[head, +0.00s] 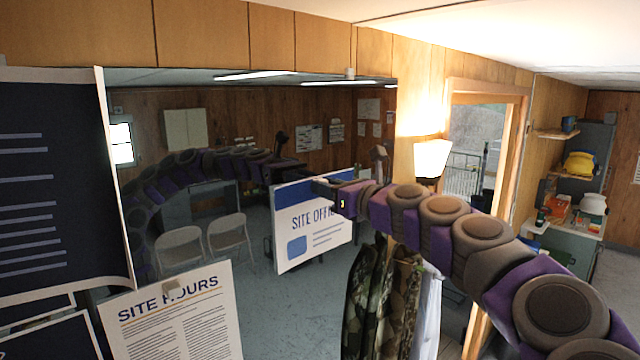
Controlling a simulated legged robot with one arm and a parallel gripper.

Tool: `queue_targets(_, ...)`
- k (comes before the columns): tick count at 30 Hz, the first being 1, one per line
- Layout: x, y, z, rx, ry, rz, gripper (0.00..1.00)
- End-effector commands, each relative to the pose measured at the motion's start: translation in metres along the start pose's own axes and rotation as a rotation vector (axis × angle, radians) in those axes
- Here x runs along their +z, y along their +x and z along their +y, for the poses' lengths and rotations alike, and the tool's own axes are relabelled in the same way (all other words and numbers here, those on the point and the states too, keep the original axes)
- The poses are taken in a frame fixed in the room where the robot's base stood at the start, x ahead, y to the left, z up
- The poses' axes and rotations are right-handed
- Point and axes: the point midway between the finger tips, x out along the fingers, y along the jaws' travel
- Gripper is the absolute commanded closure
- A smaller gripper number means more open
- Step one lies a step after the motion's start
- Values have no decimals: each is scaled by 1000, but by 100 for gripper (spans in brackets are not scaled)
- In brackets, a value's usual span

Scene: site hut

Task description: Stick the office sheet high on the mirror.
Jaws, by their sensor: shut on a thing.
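The mirror (250,112) is a wide pane on the wood-panelled wall, reflecting the room, two folding chairs and my arm. The office sheet (318,240) is white with a blue top band, large "SITE OFFI…" lettering and a blue square. It hangs slightly tilted in front of the mirror's right part, around mid-height in the picture, below the bare upper glass. My gripper (326,184) is shut on the sheet's upper edge; its fingertips are small and partly hidden by my wrist, which also covers the end of the lettering. I cannot tell whether the sheet touches the glass.
A dark blue sheet (50,190) covers the mirror's left side, and a "SITE HOURS" sheet (175,325) is at lower left. Beyond are a doorway (478,130) and shelves with a yellow helmet (580,163).

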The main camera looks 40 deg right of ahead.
Motion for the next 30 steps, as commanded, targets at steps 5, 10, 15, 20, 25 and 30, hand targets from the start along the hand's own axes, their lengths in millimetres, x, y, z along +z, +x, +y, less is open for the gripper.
queue_targets(5,0,0,0,1,0,1,100)
queue_targets(10,0,0,1,2,0,1,100)
queue_targets(15,0,0,1,2,0,1,100)
queue_targets(20,0,0,1,1,0,1,100)
queue_targets(25,0,0,0,1,0,0,67)
queue_targets(30,0,0,0,0,0,0,51)
